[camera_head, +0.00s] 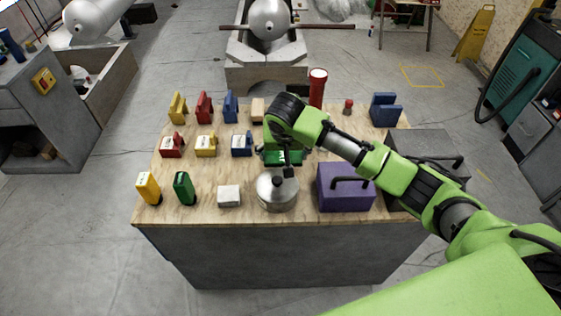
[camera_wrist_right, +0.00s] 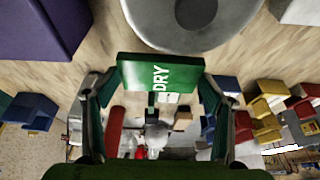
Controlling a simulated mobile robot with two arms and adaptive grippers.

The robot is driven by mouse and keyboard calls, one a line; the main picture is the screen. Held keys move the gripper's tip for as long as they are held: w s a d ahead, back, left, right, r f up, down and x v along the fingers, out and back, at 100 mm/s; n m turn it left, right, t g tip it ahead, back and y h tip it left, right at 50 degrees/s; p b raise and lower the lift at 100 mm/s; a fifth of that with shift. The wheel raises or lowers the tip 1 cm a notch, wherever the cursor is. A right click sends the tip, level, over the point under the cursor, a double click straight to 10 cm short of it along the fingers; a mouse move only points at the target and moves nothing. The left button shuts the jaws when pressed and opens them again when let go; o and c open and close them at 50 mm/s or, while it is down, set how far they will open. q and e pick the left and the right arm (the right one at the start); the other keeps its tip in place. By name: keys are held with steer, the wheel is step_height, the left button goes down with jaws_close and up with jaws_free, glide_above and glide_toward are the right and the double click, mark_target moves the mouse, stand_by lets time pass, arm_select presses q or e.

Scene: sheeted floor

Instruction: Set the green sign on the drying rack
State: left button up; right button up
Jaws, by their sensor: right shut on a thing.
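The green sign (camera_wrist_right: 150,72), lettered "DRY", is held between the two fingers of my right gripper (camera_wrist_right: 158,84) in the wrist view. I cannot tell whether the sign touches the tabletop. I cannot make out with certainty which thing is the drying rack. My left gripper is not in view.
The metal pot (camera_head: 276,190) and purple box (camera_head: 345,190) stand near the front edge. Yellow (camera_head: 205,146), red and blue blocks fill the left side. A red cylinder (camera_head: 317,88) and blue bracket (camera_head: 384,110) stand at the back; a grey box (camera_head: 428,150) is right.

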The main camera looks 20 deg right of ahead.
mark_target(280, 159)
steer(key=shift+w+a+f, duration=0.3)
steer(key=shift+f, duration=0.2)
steer(key=shift+w+f, duration=0.1)
steer(key=shift+f, duration=1.55)
steer(key=o, duration=1)
steer(key=shift+f, duration=0.1)
steer(key=shift+c, duration=0.2)
